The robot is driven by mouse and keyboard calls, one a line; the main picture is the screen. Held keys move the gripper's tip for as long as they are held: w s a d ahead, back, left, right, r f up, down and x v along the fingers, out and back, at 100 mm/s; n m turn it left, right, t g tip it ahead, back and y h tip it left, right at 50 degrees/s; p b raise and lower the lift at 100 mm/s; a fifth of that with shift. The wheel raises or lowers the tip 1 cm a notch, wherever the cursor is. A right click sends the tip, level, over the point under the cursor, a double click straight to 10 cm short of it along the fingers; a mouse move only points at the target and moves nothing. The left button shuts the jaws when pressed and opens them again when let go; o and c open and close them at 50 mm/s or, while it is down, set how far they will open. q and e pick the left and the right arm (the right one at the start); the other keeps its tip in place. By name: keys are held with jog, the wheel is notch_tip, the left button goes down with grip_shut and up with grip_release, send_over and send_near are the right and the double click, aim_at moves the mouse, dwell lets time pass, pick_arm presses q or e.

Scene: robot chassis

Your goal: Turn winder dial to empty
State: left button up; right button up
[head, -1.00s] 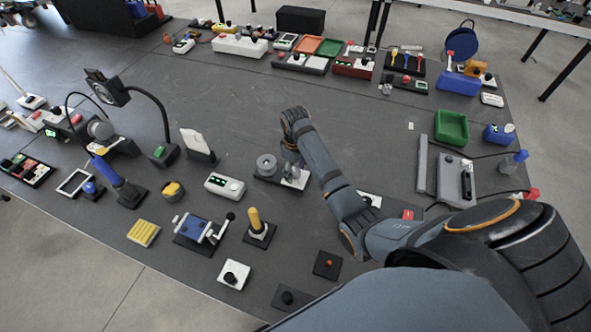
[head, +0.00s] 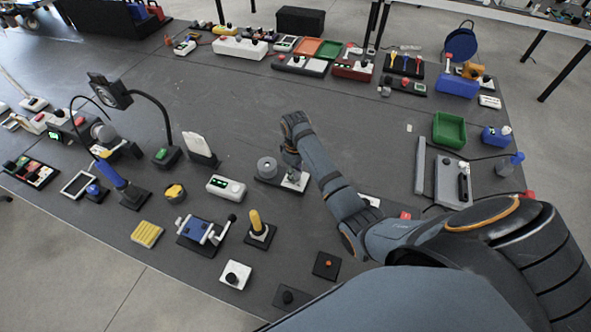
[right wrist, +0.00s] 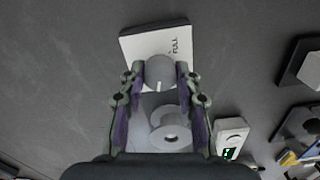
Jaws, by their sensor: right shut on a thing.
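The winder has a white panel (head: 296,181) and a grey spool (head: 267,167) beside it. In the right wrist view, its round grey dial (right wrist: 160,69) sits on the white panel (right wrist: 150,43), near printed letters reading FULL. A white pointer mark on the dial faces down in that picture, away from FULL. The spool (right wrist: 170,132) shows below the dial. My right gripper (head: 292,170) is over the panel from above. In the wrist view its fingers (right wrist: 160,76) stand on both sides of the dial, shut on it. Any empty label is hidden. My left gripper is not in view.
A white box with a green display (head: 226,187) stands left of the winder. A yellow-handled lever (head: 257,225) and a blue crank device (head: 200,231) stand nearer the front. The mat behind the winder is clear.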

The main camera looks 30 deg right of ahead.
jog(key=n+p, duration=0.2)
jog(key=p, duration=0.1)
jog(key=shift+r+n, duration=0.3)
jog(key=shift+r, duration=0.05)
jog(key=n+p, duration=0.2)
jog(key=shift+f+n, duration=0.1)
jog(key=shift+n, duration=0.3)
jog(key=n+p, duration=0.2)
jog(key=n, duration=0.1)
jog(key=shift+f, duration=0.1)
jog(key=shift+f+n+p, duration=0.1)
jog(key=shift+n+p, duration=0.7)
jog(key=shift+n, duration=1.2)
jog(key=o, duration=1.2)
jog(key=shift+c, duration=0.2)
notch_tip(320, 180, up, 12)
